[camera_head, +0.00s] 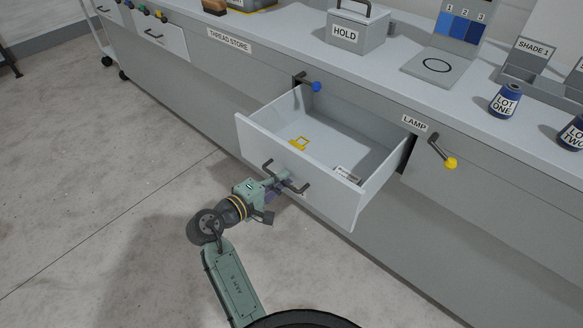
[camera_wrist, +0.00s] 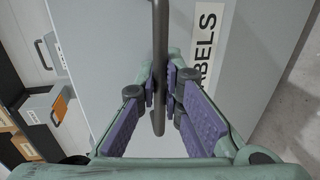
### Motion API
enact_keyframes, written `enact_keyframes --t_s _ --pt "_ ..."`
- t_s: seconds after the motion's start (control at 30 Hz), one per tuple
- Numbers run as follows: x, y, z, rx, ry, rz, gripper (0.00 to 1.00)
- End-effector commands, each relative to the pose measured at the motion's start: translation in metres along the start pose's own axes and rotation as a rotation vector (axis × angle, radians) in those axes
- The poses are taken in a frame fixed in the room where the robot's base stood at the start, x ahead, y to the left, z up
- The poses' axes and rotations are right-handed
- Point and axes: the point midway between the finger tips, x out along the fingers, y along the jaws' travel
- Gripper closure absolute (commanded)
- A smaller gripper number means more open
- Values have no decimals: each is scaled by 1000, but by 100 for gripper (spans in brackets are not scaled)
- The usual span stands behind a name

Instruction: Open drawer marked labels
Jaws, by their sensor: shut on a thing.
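The labels drawer (camera_head: 260,150) stands pulled well out from the grey bench in the head view. Inside it lie a small yellow item (camera_head: 298,143) and a small pale labelled item (camera_head: 347,174). My gripper (camera_head: 281,180) is at the drawer's front, shut on its dark bar handle (camera_head: 297,187). In the wrist view, the purple finger pads of my gripper (camera_wrist: 166,95) close around the handle (camera_wrist: 160,40). The word "LABELS" (camera_wrist: 206,45) shows partly on the drawer front beside the handle; a finger covers some of it.
A blue-knobbed lever (camera_head: 315,86) sits at the drawer's back left corner, and a yellow-knobbed lever (camera_head: 449,161) below the LAMP sign to the right. The HOLD box (camera_head: 357,35) and LOT ONE spool (camera_head: 506,101) stand on the bench top. Floor at left is clear.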

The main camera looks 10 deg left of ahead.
Motion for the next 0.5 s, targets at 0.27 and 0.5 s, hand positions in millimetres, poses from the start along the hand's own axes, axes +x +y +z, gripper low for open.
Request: enact_keyframes --t_s 0.27,0.5 --pt "-12 -2 0 0 0 1 100" --pt "-12 -2 0 0 0 1 100"
